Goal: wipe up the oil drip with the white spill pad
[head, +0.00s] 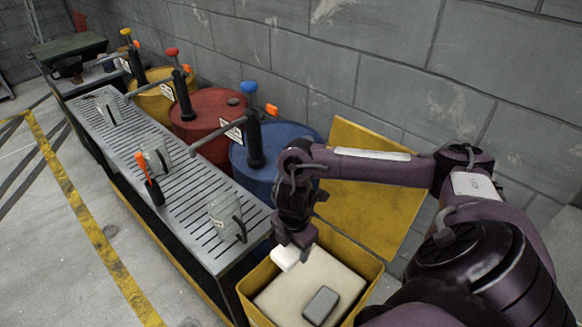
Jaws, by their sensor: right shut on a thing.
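My right gripper (291,244) is shut on the white spill pad (286,257), a small white block. It holds the pad over the left part of the open yellow bin (371,282); the exact gap below cannot be told. My left gripper is not in view. Dark marks (110,231) show on the concrete floor beside the yellow line, but I cannot tell whether they are oil. No drip is clear on the slatted bench.
A grey block (320,305) lies on a beige surface in the bin. The slatted bench (190,178) carries several clear jugs. Blue (262,172), red (207,118) and yellow (156,97) drums with pumps stand behind it, against the wall. Open floor lies left.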

